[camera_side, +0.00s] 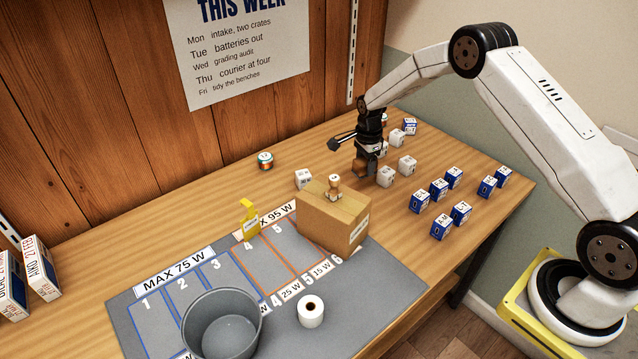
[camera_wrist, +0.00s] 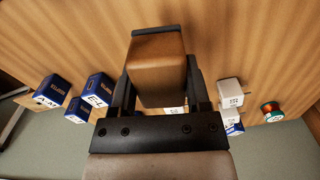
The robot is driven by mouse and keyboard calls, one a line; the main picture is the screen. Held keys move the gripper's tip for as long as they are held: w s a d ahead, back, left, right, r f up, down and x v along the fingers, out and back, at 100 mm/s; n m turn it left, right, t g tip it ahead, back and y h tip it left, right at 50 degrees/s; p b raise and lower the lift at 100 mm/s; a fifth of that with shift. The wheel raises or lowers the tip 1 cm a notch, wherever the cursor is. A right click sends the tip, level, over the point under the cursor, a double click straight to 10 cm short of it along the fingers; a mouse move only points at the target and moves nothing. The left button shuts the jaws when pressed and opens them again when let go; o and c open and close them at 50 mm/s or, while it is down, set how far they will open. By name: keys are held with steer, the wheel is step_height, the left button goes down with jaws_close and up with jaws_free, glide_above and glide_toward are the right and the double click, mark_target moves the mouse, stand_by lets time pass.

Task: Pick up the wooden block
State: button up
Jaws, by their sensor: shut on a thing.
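I cannot tell for sure whether the block's underside touches the table.
White cubes (camera_side: 386,177) stand close beside my gripper. Several blue boxes (camera_side: 439,188) stand to the right.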

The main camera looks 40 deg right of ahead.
steer(key=s+a+r, duration=0.2)
steer(key=s+r, duration=0.4)
steer(key=s, duration=0.4)
steer(key=shift+s, duration=0.3)
steer(key=shift+r, duration=0.1)
stand_by(0.4)
